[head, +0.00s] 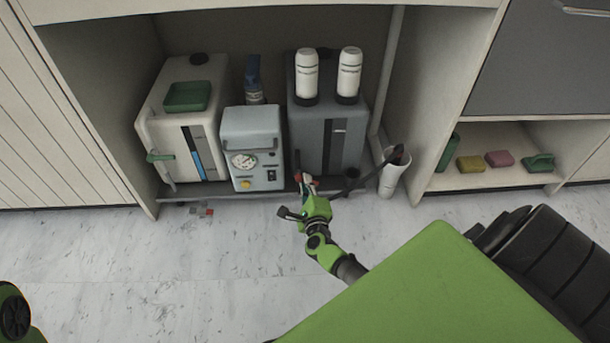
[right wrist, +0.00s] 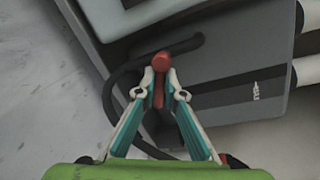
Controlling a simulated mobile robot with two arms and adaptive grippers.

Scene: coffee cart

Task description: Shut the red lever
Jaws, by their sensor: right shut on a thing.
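The red lever (right wrist: 161,62) shows in the right wrist view as a rounded red knob with a red stem below it, between my fingertips. My right gripper (right wrist: 160,88) is shut on it, with one finger on each side of the stem. In the head view the right gripper (head: 306,186) is low in front of the dark grey tank (head: 328,140), near the shelf's front edge, and a bit of red shows at its tip. The lever's base is hidden by the gripper. Only a green part of my left arm shows at the lower left; its gripper is out of frame.
A light grey unit with a gauge (head: 253,150) and a white tank (head: 190,130) stand left on the low shelf. Two white bottles (head: 307,75) stand on the dark tank. A black hose (right wrist: 125,75) runs close by the gripper. A white tube-like bin (head: 393,175) stands right.

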